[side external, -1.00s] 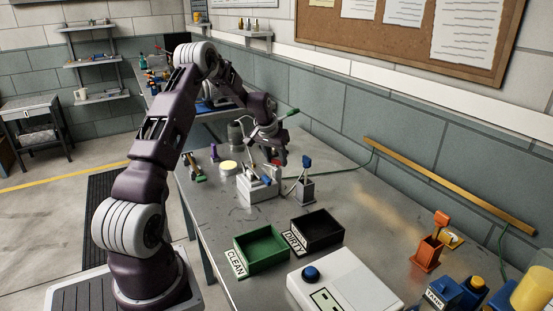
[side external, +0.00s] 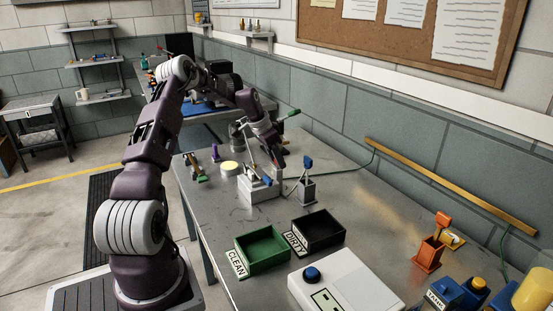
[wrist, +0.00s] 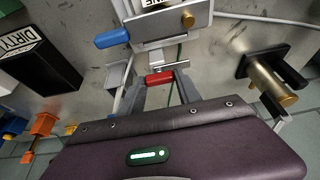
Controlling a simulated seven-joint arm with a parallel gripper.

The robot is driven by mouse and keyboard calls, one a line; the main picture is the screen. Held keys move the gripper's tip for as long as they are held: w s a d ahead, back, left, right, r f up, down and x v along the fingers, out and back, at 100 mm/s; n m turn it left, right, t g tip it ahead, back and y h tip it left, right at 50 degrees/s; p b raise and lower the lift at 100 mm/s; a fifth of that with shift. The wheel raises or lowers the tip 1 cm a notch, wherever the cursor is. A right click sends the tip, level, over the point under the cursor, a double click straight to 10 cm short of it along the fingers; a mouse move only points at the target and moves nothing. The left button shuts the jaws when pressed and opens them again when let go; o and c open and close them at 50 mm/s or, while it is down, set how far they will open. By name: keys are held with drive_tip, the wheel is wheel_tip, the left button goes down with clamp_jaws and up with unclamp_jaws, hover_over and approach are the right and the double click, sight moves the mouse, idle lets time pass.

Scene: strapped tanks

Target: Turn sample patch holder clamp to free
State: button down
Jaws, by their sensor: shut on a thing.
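The sample patch holder appears to be the pale block (side external: 260,188) on the steel bench, with a lever on top. In the wrist view, a grey and white fixture (wrist: 165,32) with a partly visible label fills the top, likely the same holder. My gripper (side external: 277,163) is at the back right of the block. In the wrist view, my gripper (wrist: 163,88) is shut on a short red handle (wrist: 159,79), which lies crosswise between the fingers near the fixture. I take it to be the clamp handle; its link to the holder is partly hidden.
A grey stand with a blue-handled tool (side external: 307,162) stands close on the right. The green CLEAN bin (side external: 262,262) and black DIRTY bin (side external: 338,238) are in front. A brass fitting on a dark base (wrist: 262,75) sits to the right in the wrist view.

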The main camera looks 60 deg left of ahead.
idle(0.4)
drive_tip(key=c, duration=0.8)
unclamp_jaws()
drive_tip(key=shift+c, duration=0.2)
drive_tip(key=v, duration=0.7)
